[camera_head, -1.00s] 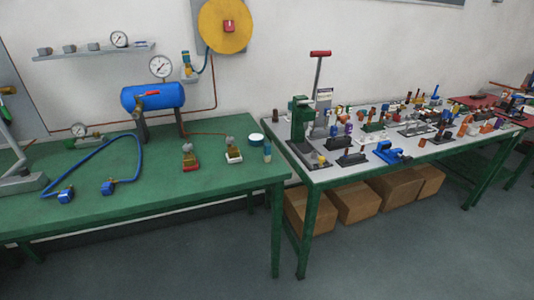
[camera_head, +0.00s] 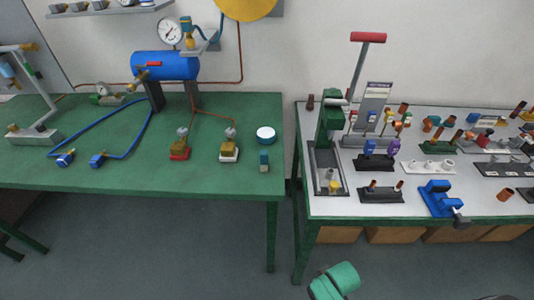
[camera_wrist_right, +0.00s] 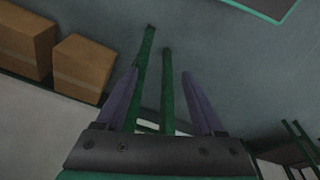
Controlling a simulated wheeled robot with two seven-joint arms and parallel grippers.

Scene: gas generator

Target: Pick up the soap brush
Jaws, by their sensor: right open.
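A small upright item (camera_head: 264,161), blue-grey with a lighter top, stands near the right edge of the green table and looks like the soap brush; it is too small to tell for sure. A round white tub (camera_head: 265,134) with light blue content sits just behind it. My right gripper (camera_wrist_right: 160,72) is open in the right wrist view, with two purple fingers apart and nothing between them. It faces the floor and table legs, away from the brush. In the head view only a green part of my arm shows at the bottom. My left gripper is not in view.
The green table (camera_head: 225,180) also holds a blue tank (camera_head: 165,66), a blue hose (camera_head: 143,130) and two valves (camera_head: 180,146). A white-topped table (camera_head: 330,207) at right carries a press and many small parts. Cardboard boxes (camera_wrist_right: 82,67) lie beneath it.

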